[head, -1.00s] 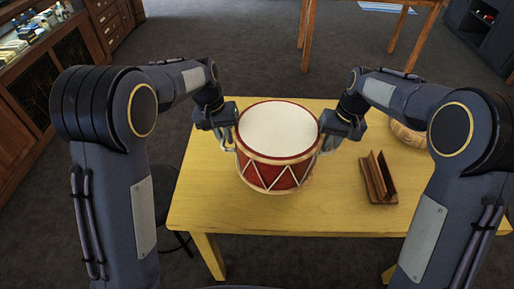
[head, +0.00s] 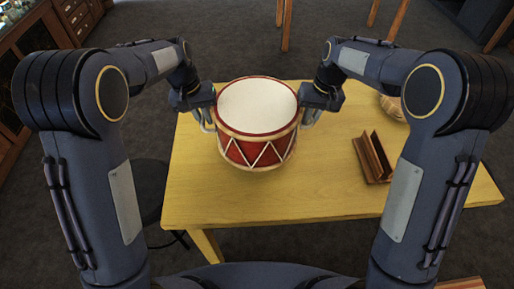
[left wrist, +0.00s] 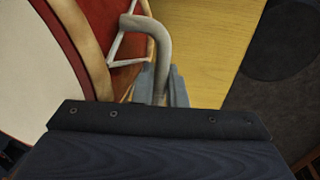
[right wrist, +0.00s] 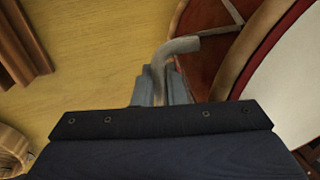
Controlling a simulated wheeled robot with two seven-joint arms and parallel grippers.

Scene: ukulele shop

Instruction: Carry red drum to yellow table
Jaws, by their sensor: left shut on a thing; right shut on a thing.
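The red drum (head: 257,128) has a white top, pale rims and white zigzag cords. It is upright over the yellow table (head: 250,200); I cannot tell whether its base touches the tabletop. My left gripper (head: 207,118) is shut on the drum's grey handle at its left side; that handle (left wrist: 150,35) shows in the left wrist view. My right gripper (head: 308,115) is shut on the handle at its right side, and that handle (right wrist: 172,55) shows in the right wrist view. The fingertips are partly hidden by the grippers' bodies.
A brown wooden stand (head: 372,157) is on the table right of the drum. A round woven or wooden object (head: 392,106) sits behind it, partly hidden by my right arm. A dark stool (head: 150,185) is beside the table's left edge. The tabletop's front is clear.

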